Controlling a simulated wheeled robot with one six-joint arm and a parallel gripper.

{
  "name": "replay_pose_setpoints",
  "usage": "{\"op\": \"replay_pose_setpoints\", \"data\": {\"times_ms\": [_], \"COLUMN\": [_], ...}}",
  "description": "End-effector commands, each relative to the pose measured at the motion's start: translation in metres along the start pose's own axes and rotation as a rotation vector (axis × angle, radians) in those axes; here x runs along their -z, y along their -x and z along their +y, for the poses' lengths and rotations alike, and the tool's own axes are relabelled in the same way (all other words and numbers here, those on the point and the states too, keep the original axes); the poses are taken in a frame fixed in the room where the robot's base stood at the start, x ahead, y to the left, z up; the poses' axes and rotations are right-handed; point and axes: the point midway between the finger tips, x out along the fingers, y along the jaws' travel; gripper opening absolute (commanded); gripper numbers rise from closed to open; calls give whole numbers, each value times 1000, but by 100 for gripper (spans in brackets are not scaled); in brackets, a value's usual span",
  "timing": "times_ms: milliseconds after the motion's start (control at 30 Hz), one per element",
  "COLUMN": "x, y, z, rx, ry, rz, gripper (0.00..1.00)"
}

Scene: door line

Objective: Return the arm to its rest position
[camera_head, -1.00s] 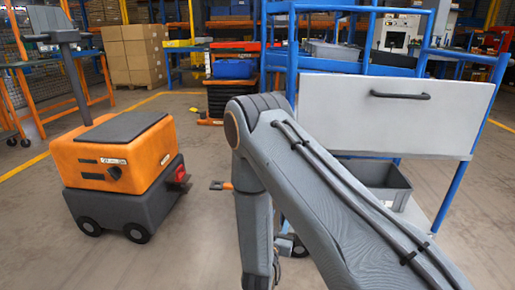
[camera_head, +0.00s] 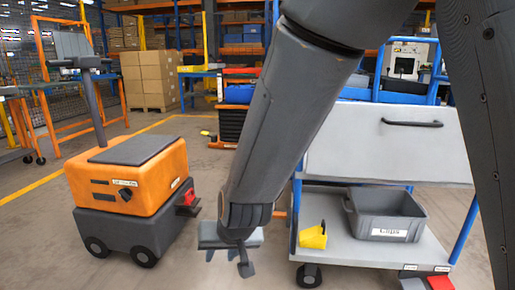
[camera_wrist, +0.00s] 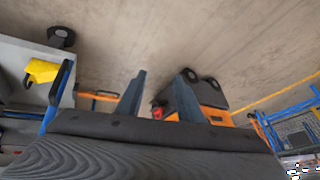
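My arm is raised high and its forearm hangs down through the middle of the head view. My gripper (camera_head: 232,250) is at its lower end, pointing down over the floor. In the wrist view my gripper (camera_wrist: 159,98) has its two fingers apart, with bare floor and part of an orange machine between them. Nothing is held. The gripper appears left of the blue-framed cart and right of the orange machine in the head view, apart from both.
The orange wheeled machine (camera_head: 130,180) stands on the left. The blue-framed cart with a white panel (camera_head: 390,150) stands on the right, bearing a grey bin (camera_head: 386,222) and a yellow piece (camera_head: 313,237). Red and dark pieces lie at lower right. Floor between machine and cart is clear.

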Motion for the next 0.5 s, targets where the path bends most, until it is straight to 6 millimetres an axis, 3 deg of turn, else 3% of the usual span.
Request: {"op": "replay_pose_setpoints", "data": {"times_ms": [33, 200, 500], "x": [-13, -65, -127], "y": [19, 75, 140], "z": [-7, -13, 0], "rx": [15, 35, 23], "ry": [32, 137, 262], "rz": [-43, -211, -401], "gripper": [34, 34, 34]}}
